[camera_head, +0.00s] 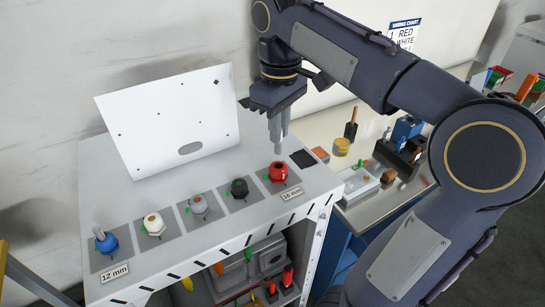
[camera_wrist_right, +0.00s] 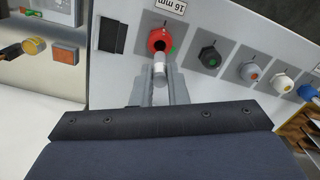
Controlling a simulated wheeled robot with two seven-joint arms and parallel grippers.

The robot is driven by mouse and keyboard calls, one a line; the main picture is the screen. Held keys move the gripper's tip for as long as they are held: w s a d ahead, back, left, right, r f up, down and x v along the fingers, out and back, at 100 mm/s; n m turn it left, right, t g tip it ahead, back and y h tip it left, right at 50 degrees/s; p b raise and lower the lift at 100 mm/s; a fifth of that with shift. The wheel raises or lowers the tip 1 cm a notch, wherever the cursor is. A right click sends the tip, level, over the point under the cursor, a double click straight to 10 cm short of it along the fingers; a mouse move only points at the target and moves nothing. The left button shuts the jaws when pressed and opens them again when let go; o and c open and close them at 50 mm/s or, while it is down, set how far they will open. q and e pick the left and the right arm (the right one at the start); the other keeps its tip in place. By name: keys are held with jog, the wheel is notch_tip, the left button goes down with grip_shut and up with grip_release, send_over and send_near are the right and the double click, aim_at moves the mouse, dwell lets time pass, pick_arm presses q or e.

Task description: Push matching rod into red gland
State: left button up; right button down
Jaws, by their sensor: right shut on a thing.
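The red gland (camera_head: 278,172) sits at the right end of a row of glands on the grey panel, by the "16 mm" label. It also shows in the wrist view (camera_wrist_right: 161,40), with a dark opening. My right gripper (camera_head: 277,137) points down just above and slightly behind the red gland. Its fingers (camera_wrist_right: 158,92) are shut on a light grey rod (camera_wrist_right: 159,69). In the wrist view the rod's tip overlaps the gland's opening; I cannot tell whether it has entered. The left gripper is not in view.
Black (camera_head: 238,187), grey (camera_head: 199,205), white (camera_head: 153,223) and blue (camera_head: 107,243) glands continue leftward; a grey rod stands in the blue one. A white tilted plate (camera_head: 165,115) stands behind. A side table (camera_head: 390,197) with small parts lies right.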

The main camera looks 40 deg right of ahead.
aim_at(279, 153)
notch_tip(279, 153, down, 3)
jog(key=shift+f+b, duration=0.2)
jog(key=shift+b, duration=0.5)
notch_tip(279, 153, down, 4)
jog(key=b, duration=0.4)
jog(key=shift+r, duration=0.2)
jog(key=c, duration=1.8)
grip_release()
jog(key=shift+f, duration=0.2)
jog(key=shift+c, duration=0.2)
jog(key=o, duration=0.4)
notch_tip(279, 153, up, 12)
jog(key=shift+r+p, duration=0.2)
jog(key=shift+p, duration=1.05)
